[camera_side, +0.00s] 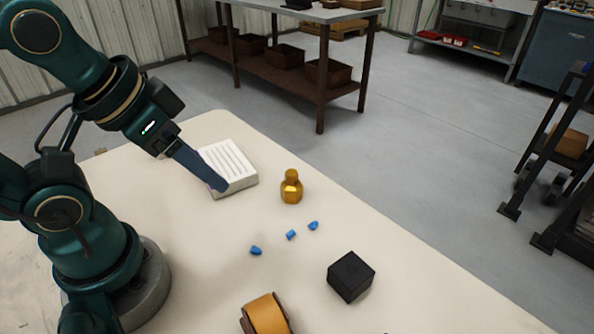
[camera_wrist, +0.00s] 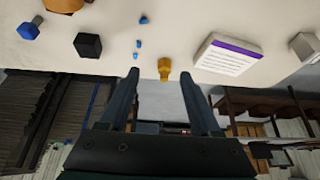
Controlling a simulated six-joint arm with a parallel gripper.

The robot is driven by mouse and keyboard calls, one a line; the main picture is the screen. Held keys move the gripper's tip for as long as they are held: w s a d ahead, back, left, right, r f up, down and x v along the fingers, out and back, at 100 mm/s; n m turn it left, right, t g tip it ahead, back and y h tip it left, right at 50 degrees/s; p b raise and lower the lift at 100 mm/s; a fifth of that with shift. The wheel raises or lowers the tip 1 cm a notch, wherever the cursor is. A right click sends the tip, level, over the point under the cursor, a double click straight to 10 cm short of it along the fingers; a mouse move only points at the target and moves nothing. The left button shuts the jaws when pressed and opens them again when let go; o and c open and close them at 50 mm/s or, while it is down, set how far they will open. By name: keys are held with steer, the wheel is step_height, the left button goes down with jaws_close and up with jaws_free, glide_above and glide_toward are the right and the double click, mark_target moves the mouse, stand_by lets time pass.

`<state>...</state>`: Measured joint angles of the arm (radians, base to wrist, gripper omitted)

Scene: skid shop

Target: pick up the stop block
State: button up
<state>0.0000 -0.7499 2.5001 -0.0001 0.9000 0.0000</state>
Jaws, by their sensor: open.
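The stop block appears to be the black cube (camera_side: 351,276), resting flat on the pale table right of centre in the side view. It also shows at the upper left of the wrist view (camera_wrist: 88,45). My gripper (camera_side: 220,186) is above the table near the white pad, well apart from the black cube. In the wrist view my gripper (camera_wrist: 160,73) has its two fingers spread with nothing held between them. The brass piece shows beyond the gap between the fingertips. The black cube is outside the fingers, to their left.
A brass piece (camera_side: 291,187) stands upright between the white pad (camera_side: 232,169) and the black cube. Several small blue bits (camera_side: 291,235) lie near the cube. An orange roll (camera_side: 265,314) is at the front. The table (camera_side: 400,240) is bare right of the cube.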

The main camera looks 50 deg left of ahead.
steer(key=o, duration=0.3)
steer(key=shift+d, duration=0.1)
steer(key=n+g+h, duration=0.7)
steer(key=n+h, duration=0.6)
steer(key=n, duration=0.4)
glide_toward(352, 270)
steer(key=x, duration=0.2)
steer(key=f+x, duration=0.1)
steer(key=x, duration=0.2)
steer(key=shift+s, duration=0.1)
steer(key=shift+f+h, duration=0.1)
steer(key=shift+h, duration=0.2)
steer(key=shift+x, duration=2.4)
